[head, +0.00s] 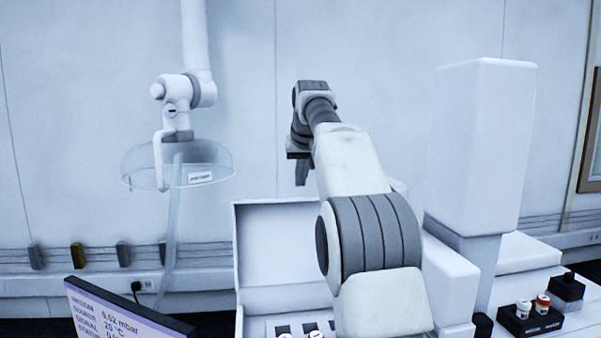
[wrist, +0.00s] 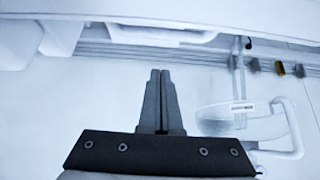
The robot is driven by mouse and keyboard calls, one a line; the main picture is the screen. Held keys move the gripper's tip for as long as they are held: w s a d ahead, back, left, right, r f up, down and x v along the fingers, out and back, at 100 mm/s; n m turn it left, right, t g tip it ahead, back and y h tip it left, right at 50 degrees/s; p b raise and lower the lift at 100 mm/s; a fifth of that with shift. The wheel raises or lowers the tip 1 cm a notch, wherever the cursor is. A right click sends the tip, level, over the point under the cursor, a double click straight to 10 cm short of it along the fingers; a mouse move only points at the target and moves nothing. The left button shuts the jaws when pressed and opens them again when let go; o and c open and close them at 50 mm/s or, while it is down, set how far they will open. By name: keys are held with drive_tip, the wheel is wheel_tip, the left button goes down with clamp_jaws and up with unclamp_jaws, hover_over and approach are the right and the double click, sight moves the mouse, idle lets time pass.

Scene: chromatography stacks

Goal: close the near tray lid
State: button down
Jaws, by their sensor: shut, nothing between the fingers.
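A white tray (head: 239,322) is at the bottom centre of the head view, partly hidden by my arm and cut off by the frame. Its lid (head: 272,245) stands open, upright at the back of the tray. Small vials with white caps show inside the tray. My gripper (head: 301,184) is shut and empty, pointing down. In the head view it appears just above the lid's top edge; how far in front or behind I cannot tell. In the wrist view the shut fingers (wrist: 161,72) touch nothing, and I cannot clearly make out the lid.
A clear round bowl (head: 205,165) hangs from a white fixture at left. A tall white block (head: 481,145) stands at right, near a black holder (head: 530,320) with capped vials. A display screen (head: 115,318) is at lower left. The space between bowl and gripper looks free.

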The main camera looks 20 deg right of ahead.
drive_tip(key=shift+s+a+f+b, duration=0.1)
drive_tip(key=shift+s+f+b, duration=0.1)
drive_tip(key=shift+f, duration=0.45)
drive_tip(key=shift+s+f+b, duration=0.15)
drive_tip(key=shift+f, duration=0.55)
drive_tip(key=shift+s+a+f+b, duration=0.1)
drive_tip(key=shift+s+f+b, duration=0.1)
drive_tip(key=shift+f, duration=0.45)
drive_tip(key=shift+s+b, duration=0.1)
drive_tip(key=shift+b, duration=0.35)
